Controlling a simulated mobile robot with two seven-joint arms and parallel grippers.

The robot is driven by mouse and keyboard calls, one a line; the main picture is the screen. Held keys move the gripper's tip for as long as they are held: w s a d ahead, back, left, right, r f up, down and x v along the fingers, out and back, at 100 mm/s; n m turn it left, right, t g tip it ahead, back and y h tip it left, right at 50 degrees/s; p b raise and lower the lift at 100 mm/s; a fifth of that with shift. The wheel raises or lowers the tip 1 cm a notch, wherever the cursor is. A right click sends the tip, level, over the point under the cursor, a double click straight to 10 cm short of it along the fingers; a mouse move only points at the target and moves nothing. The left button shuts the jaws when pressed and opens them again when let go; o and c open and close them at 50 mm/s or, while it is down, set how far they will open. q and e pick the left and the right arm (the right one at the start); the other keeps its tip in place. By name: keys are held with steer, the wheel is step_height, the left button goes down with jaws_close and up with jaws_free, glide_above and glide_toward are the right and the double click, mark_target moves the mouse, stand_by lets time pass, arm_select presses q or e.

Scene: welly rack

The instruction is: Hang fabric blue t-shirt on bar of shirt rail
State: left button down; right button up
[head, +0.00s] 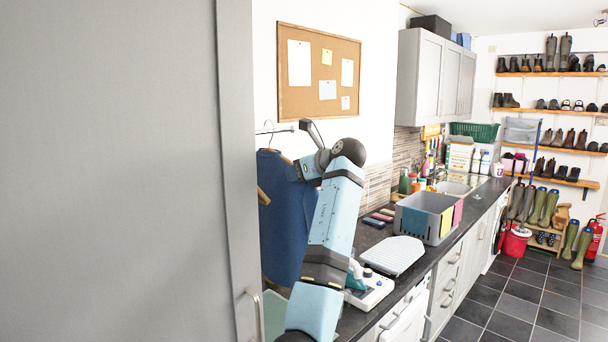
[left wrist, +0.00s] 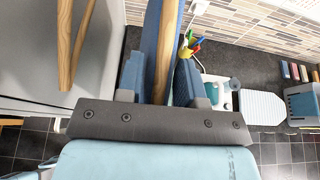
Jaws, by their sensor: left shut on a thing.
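The blue t-shirt (head: 285,225) hangs upright on a wooden hanger beside the wall, partly hidden by the grey panel and my left arm. The hanger's thin wire hook (head: 269,128) overlaps the short metal bar of the shirt rail (head: 280,130); I cannot tell whether it rests on it. My left gripper (left wrist: 160,78) is shut on the t-shirt and its hanger. The wooden hanger (left wrist: 168,45) runs between the fingers with blue fabric around it. In the head view, my left wrist reaches the shirt's upper right and the fingertips are hidden. My right gripper is not in view.
A large grey panel (head: 120,170) blocks the left side. Another wooden piece (left wrist: 66,45) stands left of my gripper. The dark counter holds a grey crate (head: 413,218), a white ribbed board (head: 393,255) and bottles. A corkboard (head: 318,72) hangs above.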

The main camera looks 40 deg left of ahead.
arm_select(q)
steer(key=shift+w+a, duration=0.15)
steer(key=shift+a, duration=1.9)
steer(key=shift+f, duration=1.05)
steer(key=c, duration=0.7)
jaws_free()
steer(key=shift+f, duration=0.1)
